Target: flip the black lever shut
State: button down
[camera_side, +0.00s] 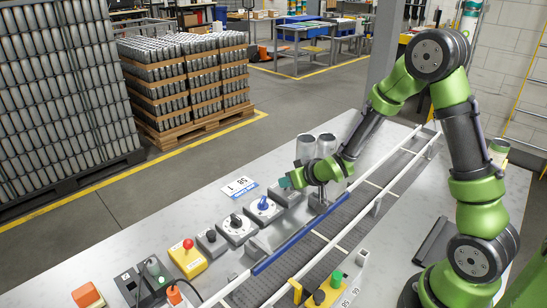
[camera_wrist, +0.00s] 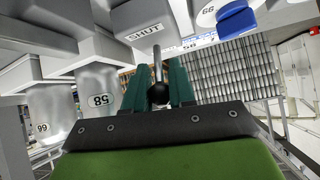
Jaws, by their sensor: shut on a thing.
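The black lever (camera_wrist: 158,94) has a round black knob on a thin metal rod. In the wrist view it shows between the two green fingers of my gripper (camera_wrist: 160,72), which is shut on it. The rod runs up to a grey box (camera_wrist: 143,18) whose face is marked SHUT. In the side view my gripper (camera_side: 286,183) is low over the row of controls, at a grey box (camera_side: 287,197); the lever itself is hidden there by the gripper.
A blue-knobbed dial (camera_side: 262,206), a black-knobbed dial (camera_side: 236,227) and a red button (camera_side: 188,244) line the table. A conveyor (camera_side: 325,230) with a blue rail runs alongside.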

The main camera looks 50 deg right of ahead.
jog(key=c, duration=1.2)
grip_release()
jog(key=shift+s+f, duration=0.15)
jog(key=shift+f, duration=0.05)
jog(key=shift+o, duration=0.6)
jog(key=shift+r, duration=0.1)
jog(key=v, duration=1.2)
jog(key=shift+r, duration=0.1)
